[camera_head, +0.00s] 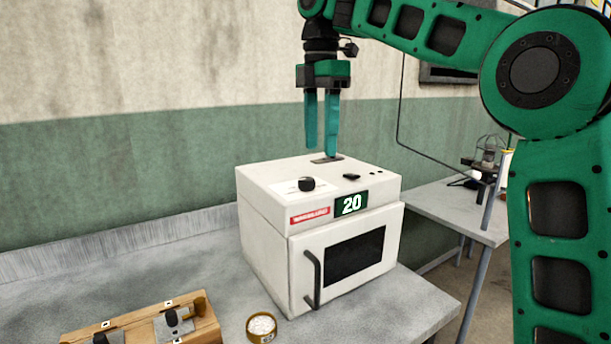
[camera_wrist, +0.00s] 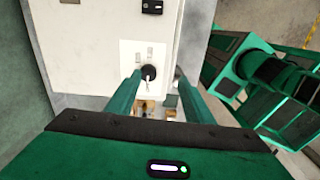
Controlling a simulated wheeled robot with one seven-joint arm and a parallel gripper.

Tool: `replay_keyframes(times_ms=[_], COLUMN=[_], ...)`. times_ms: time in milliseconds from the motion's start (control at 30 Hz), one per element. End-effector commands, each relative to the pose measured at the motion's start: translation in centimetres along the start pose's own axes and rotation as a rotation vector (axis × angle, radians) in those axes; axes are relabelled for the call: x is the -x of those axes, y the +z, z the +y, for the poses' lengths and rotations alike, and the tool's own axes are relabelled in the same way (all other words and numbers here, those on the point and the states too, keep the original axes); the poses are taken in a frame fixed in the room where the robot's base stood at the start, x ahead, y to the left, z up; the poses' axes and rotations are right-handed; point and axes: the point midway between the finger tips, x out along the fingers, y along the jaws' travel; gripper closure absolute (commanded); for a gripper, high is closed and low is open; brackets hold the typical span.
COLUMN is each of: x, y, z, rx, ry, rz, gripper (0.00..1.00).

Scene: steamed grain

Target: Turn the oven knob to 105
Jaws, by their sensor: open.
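The white oven (camera_head: 268,235) stands on the grey bench with its door shut. Its green display (camera_head: 351,204) reads 20. The black oven knob (camera_head: 306,184) sits on a white plate on the oven's top, towards the left. In the wrist view the knob (camera_wrist: 149,73) shows between my two fingers, with a light pointer mark on it. My gripper (camera_head: 322,152) points down, open and empty, above the back of the oven top. It also shows in the wrist view (camera_wrist: 156,88). The fingers look apart from the knob.
A wooden box (camera_head: 150,325) with dark-handled items lies on the bench at front left. A small round container (camera_head: 261,327) stands in front of the oven. A black switch (camera_head: 352,177) is on the oven top. A second table (camera_head: 455,212) stands at the right.

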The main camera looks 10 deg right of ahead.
Motion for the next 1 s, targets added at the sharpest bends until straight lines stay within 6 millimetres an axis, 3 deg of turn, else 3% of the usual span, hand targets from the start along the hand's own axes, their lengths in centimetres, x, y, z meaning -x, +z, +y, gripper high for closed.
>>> replay_keyframes(times_ms=[133, 367, 567, 1000], x=[1.8, 2.4, 0.5, -6.1], y=[-1.3, -1.7, -1.7, -1.8], z=[1.8, 2.3, 2.3, 2.4], rx=[0.210, 0.312, 0.311, 0.311], ry=[0.014, 0.021, 0.019, 0.021], rz=[-0.002, -0.006, -0.008, -0.005], gripper=[0.53, 0.53, 0.53, 0.53])
